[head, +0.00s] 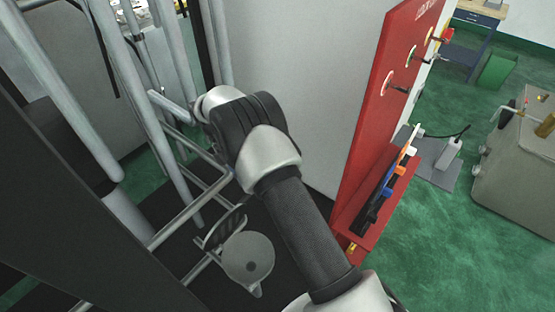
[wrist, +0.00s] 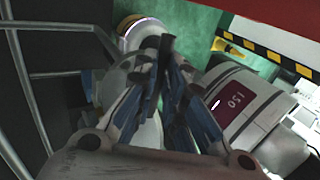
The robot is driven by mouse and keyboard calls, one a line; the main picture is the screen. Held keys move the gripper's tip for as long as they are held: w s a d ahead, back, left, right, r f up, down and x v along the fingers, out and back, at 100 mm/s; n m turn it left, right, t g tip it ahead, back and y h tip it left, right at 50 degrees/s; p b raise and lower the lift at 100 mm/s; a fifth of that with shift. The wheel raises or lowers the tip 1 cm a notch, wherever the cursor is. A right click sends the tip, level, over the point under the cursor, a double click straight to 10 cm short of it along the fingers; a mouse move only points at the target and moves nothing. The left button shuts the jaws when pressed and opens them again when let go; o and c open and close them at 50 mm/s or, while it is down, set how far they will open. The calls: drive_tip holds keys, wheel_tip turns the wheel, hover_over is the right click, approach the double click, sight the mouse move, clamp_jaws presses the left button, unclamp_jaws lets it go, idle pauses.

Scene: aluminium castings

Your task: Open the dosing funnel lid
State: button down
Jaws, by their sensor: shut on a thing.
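In the head view, a pale grey round disc (head: 262,246) with a small dark spot in its middle, which looks like the dosing funnel lid, sits low beside the tubular frame. A dark ribbed part is just above-left of it. In the wrist view, my gripper (wrist: 166,62) has its blue-grey fingers drawn together, shut on the lid's edge or grip. A pale rounded surface (wrist: 112,82) shows behind the left finger, which looks like part of the lid or funnel. The fingers hide the contact point. In the head view I cannot make out the fingertips clearly.
Metal tubes (head: 190,212) run close on the left. A red panel (head: 362,140) with several knobs and a tool shelf stands to the right. A grey tank (head: 520,170) is at the far right.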

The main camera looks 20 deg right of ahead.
drive_tip(key=c, duration=1.6)
unclamp_jaws()
drive_tip(key=shift+a+f, duration=0.1)
drive_tip(key=shift+f, duration=0.65)
drive_tip(key=d+v, duration=0.1)
drive_tip(key=v, duration=1.1)
drive_tip(key=shift+s+r, duration=0.35)
drive_tip(key=shift+r, duration=0.05)
